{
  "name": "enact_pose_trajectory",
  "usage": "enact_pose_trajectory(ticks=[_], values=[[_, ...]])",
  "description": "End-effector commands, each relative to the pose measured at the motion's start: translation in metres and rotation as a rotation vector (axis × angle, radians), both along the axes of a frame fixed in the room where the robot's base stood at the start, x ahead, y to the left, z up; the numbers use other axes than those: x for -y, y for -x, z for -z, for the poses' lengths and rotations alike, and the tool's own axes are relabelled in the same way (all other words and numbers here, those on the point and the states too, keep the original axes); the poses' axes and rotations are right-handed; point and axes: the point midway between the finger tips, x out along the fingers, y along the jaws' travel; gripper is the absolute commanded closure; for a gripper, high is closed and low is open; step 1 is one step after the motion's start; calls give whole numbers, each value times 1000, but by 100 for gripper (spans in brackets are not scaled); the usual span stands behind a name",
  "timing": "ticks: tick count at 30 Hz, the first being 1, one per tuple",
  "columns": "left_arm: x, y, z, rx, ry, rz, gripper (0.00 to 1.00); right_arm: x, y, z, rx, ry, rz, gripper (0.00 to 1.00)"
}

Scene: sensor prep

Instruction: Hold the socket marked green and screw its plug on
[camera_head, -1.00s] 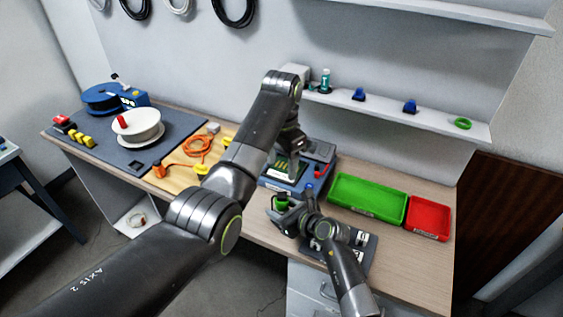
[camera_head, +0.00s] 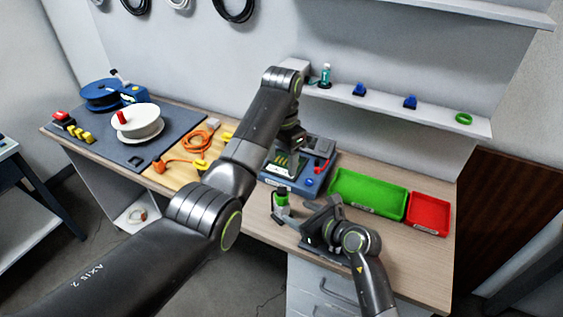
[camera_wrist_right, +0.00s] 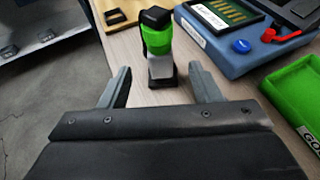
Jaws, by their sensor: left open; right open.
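A green-banded connector (camera_head: 281,200) stands upright near the bench's front edge. In the right wrist view the green-banded connector (camera_wrist_right: 157,45) has a black angled top, a bright green collar and a grey lower body on a dark foot. I cannot tell whether the top is a separate plug. My right gripper (camera_head: 301,214) is open and empty, to its right; in the wrist view the connector stands beyond the spread fingers (camera_wrist_right: 162,84), between their lines and apart from them. My left gripper (camera_head: 289,148) is over the blue test unit, its fingers hardly visible.
The blue test unit (camera_head: 312,183) with a red lever and blue button stands behind. A green tray (camera_head: 368,196) and a red tray (camera_head: 428,216) lie to the right. An orange cable (camera_head: 197,145) lies on a wooden board at left. The shelf (camera_head: 385,101) holds small blue parts.

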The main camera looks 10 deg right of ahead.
Motion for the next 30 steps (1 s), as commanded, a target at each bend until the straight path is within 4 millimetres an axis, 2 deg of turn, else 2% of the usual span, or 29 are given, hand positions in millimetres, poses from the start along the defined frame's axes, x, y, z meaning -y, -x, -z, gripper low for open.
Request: enact_pose_trajectory(ticks=[9,15,21,30], values=[[0,0,8,0,0,0,42,30,43,-20,1,2,0,43],[0,0,12,0,0,0,42,43,62,-30,1,2,0,43],[0,0,12,0,0,0,42,47,69,-34,-1,-1,-1,43],[0,0,12,0,0,0,42,47,69,-35,-1,-1,-1,43]])
